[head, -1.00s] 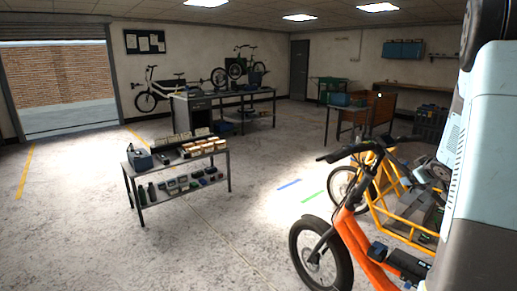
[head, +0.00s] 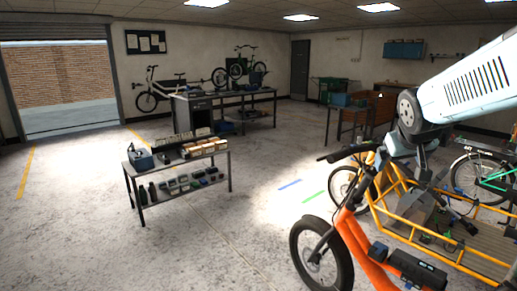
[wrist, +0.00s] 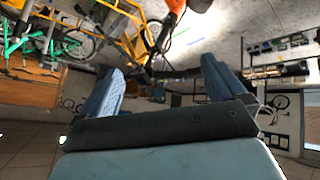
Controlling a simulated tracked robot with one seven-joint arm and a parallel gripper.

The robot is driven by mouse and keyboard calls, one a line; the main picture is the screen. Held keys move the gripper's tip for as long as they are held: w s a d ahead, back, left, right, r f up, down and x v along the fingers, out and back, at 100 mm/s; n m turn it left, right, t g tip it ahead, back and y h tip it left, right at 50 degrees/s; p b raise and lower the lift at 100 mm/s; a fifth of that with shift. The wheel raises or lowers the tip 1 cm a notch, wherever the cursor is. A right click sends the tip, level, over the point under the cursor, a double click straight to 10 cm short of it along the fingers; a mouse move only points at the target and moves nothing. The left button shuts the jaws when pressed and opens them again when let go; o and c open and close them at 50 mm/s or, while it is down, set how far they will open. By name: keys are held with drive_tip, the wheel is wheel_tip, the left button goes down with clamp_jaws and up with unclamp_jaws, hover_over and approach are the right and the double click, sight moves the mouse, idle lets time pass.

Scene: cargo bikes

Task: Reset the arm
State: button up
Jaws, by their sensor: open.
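My arm (head: 465,90) comes in from the right edge of the head view. Its pale link slants down to a dark joint above the orange cargo bike (head: 386,262). My gripper (wrist: 163,82) shows in the wrist view with its two blue fingers wide apart and nothing between them. In the head view I cannot make out the fingers. The wrist picture is upside down, with floor at the top and ceiling at the bottom.
A yellow-framed cargo bed (head: 455,260) and a green bike (head: 490,175) stand under and beside my arm. A shelf table (head: 222,150) with bins stands left of centre. A long workbench (head: 186,103) is at the back. The floor between is clear.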

drive_tip(key=s+a+f+g+y, duration=0.1)
drive_tip(key=s+a+g+y, duration=0.1)
drive_tip(key=s+a, duration=0.9)
drive_tip(key=s+y, duration=0.1)
drive_tip(key=s, duration=0.3)
drive_tip(key=shift+s+a+f, duration=0.15)
drive_tip(key=shift+s+f, duration=0.05)
